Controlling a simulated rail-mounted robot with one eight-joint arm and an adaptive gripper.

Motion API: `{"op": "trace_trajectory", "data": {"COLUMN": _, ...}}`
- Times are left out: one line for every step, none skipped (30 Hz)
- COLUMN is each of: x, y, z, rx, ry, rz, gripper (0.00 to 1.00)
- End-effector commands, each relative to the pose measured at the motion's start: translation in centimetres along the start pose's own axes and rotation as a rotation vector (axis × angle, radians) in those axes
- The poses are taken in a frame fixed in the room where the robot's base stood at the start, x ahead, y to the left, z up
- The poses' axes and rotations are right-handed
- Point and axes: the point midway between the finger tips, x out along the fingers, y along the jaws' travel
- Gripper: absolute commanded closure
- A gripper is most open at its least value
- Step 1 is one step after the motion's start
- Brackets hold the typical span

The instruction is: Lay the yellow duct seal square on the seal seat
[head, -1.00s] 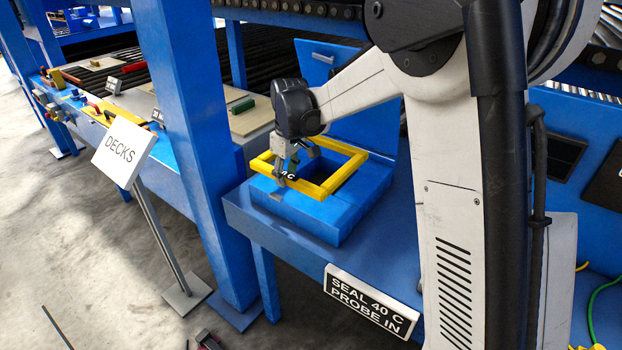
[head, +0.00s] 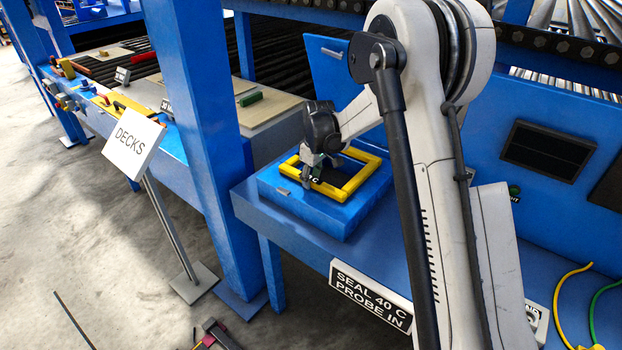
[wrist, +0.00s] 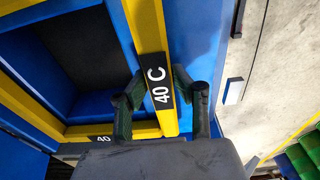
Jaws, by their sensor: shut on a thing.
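The yellow duct seal (head: 362,181) is a square frame lying close over the top of the blue seal seat (head: 322,216). It looks roughly level and in line with the seat. I cannot tell whether a gap remains under it. My gripper (head: 311,180) is shut on the seal's near left side, at a black tag. In the wrist view my gripper (wrist: 162,100) has a finger on each side of the yellow bar (wrist: 146,28), with the tag "40 C" between them. The seat's dark opening (wrist: 82,42) shows inside the frame. My gripper hides part of the seal's left corner.
A raised blue panel (head: 325,75) stands behind the seat. A blue post (head: 205,130) and a "DECKS" sign (head: 134,141) are to the left. The sign "SEAL 40 C PROBE IN" (head: 371,298) hangs on the bench's front edge. Bare bench surrounds the seat's front.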

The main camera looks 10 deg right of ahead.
Motion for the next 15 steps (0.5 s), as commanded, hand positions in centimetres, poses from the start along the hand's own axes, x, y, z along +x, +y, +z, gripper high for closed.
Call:
{"op": "trace_trajectory", "data": {"x": 0.2, "y": 0.0, "z": 0.01, "rx": 0.0, "ry": 0.0, "rz": 0.0, "gripper": 1.0}}
{"op": "trace_trajectory", "data": {"x": 0.25, "y": 0.0, "z": 0.02, "rx": 0.0, "ry": 0.0, "rz": 0.0, "gripper": 1.0}}
{"op": "trace_trajectory", "data": {"x": 0.26, "y": 0.0, "z": 0.02, "rx": 0.0, "ry": 0.0, "rz": 0.0, "gripper": 1.0}}
{"op": "trace_trajectory", "data": {"x": 0.25, "y": 0.0, "z": 0.03, "rx": 0.0, "ry": 0.0, "rz": 0.0, "gripper": 1.0}}
{"op": "trace_trajectory", "data": {"x": 0.25, "y": -0.01, "z": 0.02, "rx": 0.0, "ry": 0.0, "rz": 0.0, "gripper": 1.0}}
{"op": "trace_trajectory", "data": {"x": 0.25, "y": -0.01, "z": 0.03, "rx": 0.0, "ry": 0.0, "rz": 0.0, "gripper": 1.0}}
{"op": "trace_trajectory", "data": {"x": 0.26, "y": -0.01, "z": 0.02, "rx": 0.0, "ry": 0.0, "rz": 0.0, "gripper": 1.0}}
{"op": "trace_trajectory", "data": {"x": 0.29, "y": -0.01, "z": 0.03, "rx": 0.0, "ry": 0.0, "rz": 0.0, "gripper": 1.0}}
{"op": "trace_trajectory", "data": {"x": 0.32, "y": -0.01, "z": 0.03, "rx": 0.0, "ry": 0.0, "rz": 0.0, "gripper": 0.73}}
{"op": "trace_trajectory", "data": {"x": 0.3, "y": -0.01, "z": 0.03, "rx": 0.0, "ry": 0.0, "rz": 0.0, "gripper": 0.69}}
{"op": "trace_trajectory", "data": {"x": 0.29, "y": -0.01, "z": 0.03, "rx": 0.0, "ry": 0.0, "rz": 0.0, "gripper": 0.65}}
{"op": "trace_trajectory", "data": {"x": 0.29, "y": -0.01, "z": 0.03, "rx": 0.0, "ry": 0.0, "rz": 0.0, "gripper": 0.6}}
{"op": "trace_trajectory", "data": {"x": 0.28, "y": -0.01, "z": 0.03, "rx": 0.0, "ry": 0.0, "rz": 0.0, "gripper": 0.57}}
{"op": "trace_trajectory", "data": {"x": 0.28, "y": -0.01, "z": 0.03, "rx": 0.0, "ry": 0.0, "rz": 0.0, "gripper": 0.57}}
{"op": "trace_trajectory", "data": {"x": 0.28, "y": -0.01, "z": 0.03, "rx": 0.0, "ry": 0.0, "rz": 0.0, "gripper": 0.57}}
